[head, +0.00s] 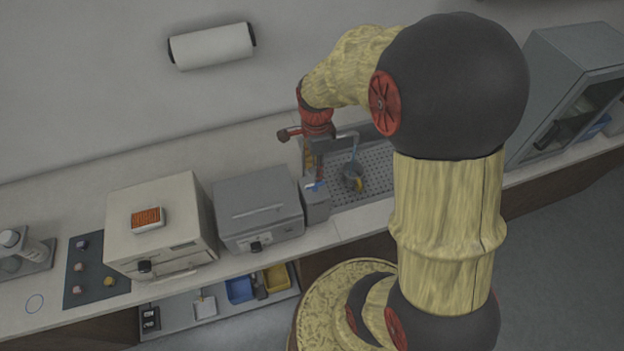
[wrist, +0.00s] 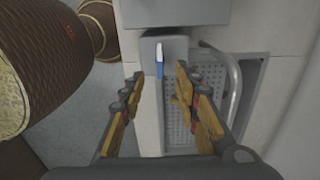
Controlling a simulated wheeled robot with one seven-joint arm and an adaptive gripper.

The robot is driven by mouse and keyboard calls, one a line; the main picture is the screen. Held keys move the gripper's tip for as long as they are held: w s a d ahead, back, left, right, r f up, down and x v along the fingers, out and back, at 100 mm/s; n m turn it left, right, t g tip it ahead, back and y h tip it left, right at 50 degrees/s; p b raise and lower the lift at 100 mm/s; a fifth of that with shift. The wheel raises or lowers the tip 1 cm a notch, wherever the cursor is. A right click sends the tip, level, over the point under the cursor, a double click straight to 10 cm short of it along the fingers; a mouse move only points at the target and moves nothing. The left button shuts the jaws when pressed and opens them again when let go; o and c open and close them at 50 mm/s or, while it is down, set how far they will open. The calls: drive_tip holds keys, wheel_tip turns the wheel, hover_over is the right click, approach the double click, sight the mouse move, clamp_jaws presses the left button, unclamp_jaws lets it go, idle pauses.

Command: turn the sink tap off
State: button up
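The sink tap's grey curved spout (head: 346,138) stands over the sink (head: 378,178); the spout (wrist: 234,85) also shows in the wrist view, right of my fingers. A thin blue streak under the spout in the head view looks like running water. A small blue-and-white upright piece (wrist: 159,62) sits on a grey block (wrist: 175,50) beside the sink; I cannot tell whether it is the tap's handle. My gripper (wrist: 158,76) is open and empty, its fingers spread with that blue piece between and beyond the tips. Contact is not visible. In the head view my gripper (head: 310,164) is partly hidden.
A glass-fronted cabinet (head: 570,90) is at right. My arm hides part of the counter.

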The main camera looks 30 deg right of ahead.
sight(315, 184)
wheel_tip(315, 184, down, 8)
drive_tip(key=shift+r, duration=0.25)
drive_tip(key=shift+c, duration=0.2)
drive_tip(key=c, duration=0.7)
clamp_jaws()
